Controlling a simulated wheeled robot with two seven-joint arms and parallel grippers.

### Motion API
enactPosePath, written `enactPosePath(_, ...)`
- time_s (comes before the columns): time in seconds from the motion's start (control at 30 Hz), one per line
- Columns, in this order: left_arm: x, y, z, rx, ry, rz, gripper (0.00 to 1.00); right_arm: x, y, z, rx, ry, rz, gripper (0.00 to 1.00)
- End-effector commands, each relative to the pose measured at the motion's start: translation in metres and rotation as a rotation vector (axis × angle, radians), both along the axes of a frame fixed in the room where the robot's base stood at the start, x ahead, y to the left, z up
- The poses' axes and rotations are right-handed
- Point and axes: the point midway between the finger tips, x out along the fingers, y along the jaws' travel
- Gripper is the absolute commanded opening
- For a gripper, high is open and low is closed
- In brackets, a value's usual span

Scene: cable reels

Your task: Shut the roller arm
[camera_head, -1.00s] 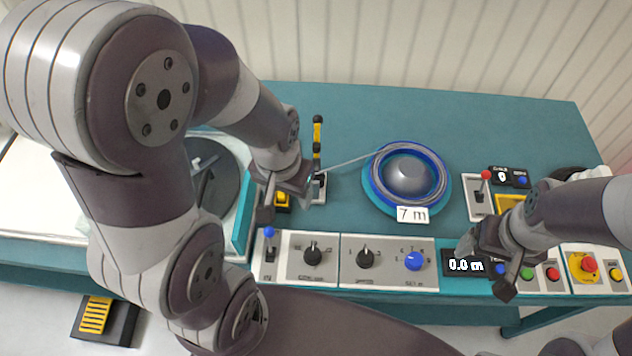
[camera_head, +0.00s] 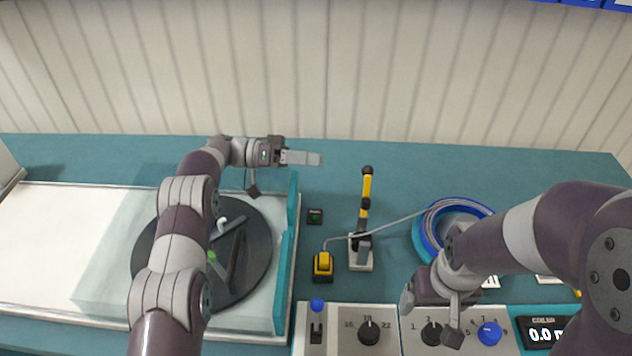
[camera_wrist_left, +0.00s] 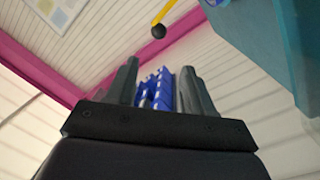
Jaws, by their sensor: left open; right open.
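The roller arm (camera_head: 365,195), a yellow and black lever with a dark knob, stands raised from its small grey base (camera_head: 360,253). Its yellow shaft and black knob (camera_wrist_left: 158,30) also show at the top of the left wrist view. My left gripper (camera_head: 318,159) is open and empty, to the left of the lever's top and apart from it, with its fingers pointing right. My right gripper (camera_head: 430,318) is open above the control panel, right of the base and in front of the reel. The grey cable (camera_head: 395,223) runs past the base to a yellow block (camera_head: 323,265).
A blue cable reel (camera_head: 425,243) is partly hidden by my right arm. A dark turntable (camera_head: 262,255) lies behind a clear cover at left. Knobs and switches line the front panel (camera_head: 385,350). The back of the teal bench (camera_head: 430,160) is clear.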

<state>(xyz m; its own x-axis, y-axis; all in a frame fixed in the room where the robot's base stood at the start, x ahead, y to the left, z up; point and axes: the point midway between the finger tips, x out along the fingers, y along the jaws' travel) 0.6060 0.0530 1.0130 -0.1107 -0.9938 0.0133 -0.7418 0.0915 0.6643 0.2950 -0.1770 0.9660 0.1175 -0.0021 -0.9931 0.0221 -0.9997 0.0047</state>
Motion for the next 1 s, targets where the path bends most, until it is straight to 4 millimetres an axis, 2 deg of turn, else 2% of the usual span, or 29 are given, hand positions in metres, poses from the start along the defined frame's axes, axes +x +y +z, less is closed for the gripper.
enactPosePath(0.07, -0.007, -0.001, -0.004, 0.01, 0.021, -0.039, 0.52, 0.0, 0.0, 0.001, 0.0, 0.0, 0.0, 0.84)
enactPosePath(0.17, -0.01, -0.015, -0.001, 0.012, 0.027, -0.048, 0.52, 0.0, 0.0, 0.008, 0.0, -0.001, -0.001, 0.84)
enactPosePath(0.4, -0.019, -0.075, 0.0, 0.01, 0.027, -0.045, 0.52, 0.0, 0.0, 0.027, 0.0, -0.001, 0.0, 0.84)
enactPosePath(0.6, -0.024, -0.112, -0.002, 0.01, 0.024, -0.042, 0.52, 0.0, 0.0, 0.036, 0.0, -0.001, 0.0, 0.84)
enactPosePath(0.73, -0.026, -0.122, -0.003, 0.01, 0.024, -0.042, 0.52, 0.0, 0.0, 0.037, 0.0, 0.0, 0.0, 0.84)
enactPosePath(0.97, -0.026, -0.124, -0.004, 0.009, 0.024, -0.04, 0.52, 0.0, 0.0, 0.036, 0.0, 0.0, 0.0, 0.84)
enactPosePath(1.0, -0.026, -0.124, -0.004, 0.009, 0.024, -0.04, 0.49, 0.0, 0.0, 0.036, 0.0, 0.0, 0.0, 0.84)
